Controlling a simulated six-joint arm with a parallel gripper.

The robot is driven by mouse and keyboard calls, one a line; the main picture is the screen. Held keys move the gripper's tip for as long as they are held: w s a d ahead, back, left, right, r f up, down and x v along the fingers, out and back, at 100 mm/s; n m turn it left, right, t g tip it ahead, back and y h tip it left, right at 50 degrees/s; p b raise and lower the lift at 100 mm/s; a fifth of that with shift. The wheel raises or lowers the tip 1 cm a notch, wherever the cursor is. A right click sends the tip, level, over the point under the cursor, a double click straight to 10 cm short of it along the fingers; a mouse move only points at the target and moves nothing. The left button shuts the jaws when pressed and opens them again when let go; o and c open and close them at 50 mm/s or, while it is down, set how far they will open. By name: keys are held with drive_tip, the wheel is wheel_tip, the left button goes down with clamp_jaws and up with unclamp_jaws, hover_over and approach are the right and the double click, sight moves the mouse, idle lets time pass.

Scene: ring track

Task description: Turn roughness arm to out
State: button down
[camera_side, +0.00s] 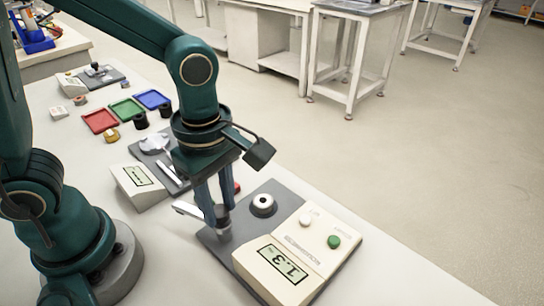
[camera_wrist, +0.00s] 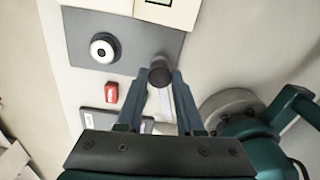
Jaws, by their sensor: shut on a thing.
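The roughness tester is a grey plate (camera_side: 275,192) joined to a cream box (camera_side: 285,260) with a display that appears to read 1.3. A dark ring with a white centre (camera_side: 263,204) sits on the plate; it also shows in the wrist view (camera_wrist: 103,48). The roughness arm (camera_side: 187,210) is a pale lever at the plate's left edge, pointing left, off the plate. My gripper (camera_side: 215,222) is lowered there, shut on the roughness arm. In the wrist view, a dark round post (camera_wrist: 159,72) shows at my fingertips (camera_wrist: 163,80), and a pale strip runs between the fingers.
The cream box has a white button (camera_side: 306,220) and a green button (camera_side: 334,241). A red block (camera_wrist: 111,92) lies beside the plate. Another display unit (camera_side: 139,186) stands close on the left. Red, green and blue trays (camera_side: 126,109) lie farther back. The plate around the ring is clear.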

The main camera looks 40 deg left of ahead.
drive_tip(key=c, duration=0.5)
unclamp_jaws()
drive_tip(key=shift+c, duration=0.2)
drive_tip(key=shift+r, duration=2.6)
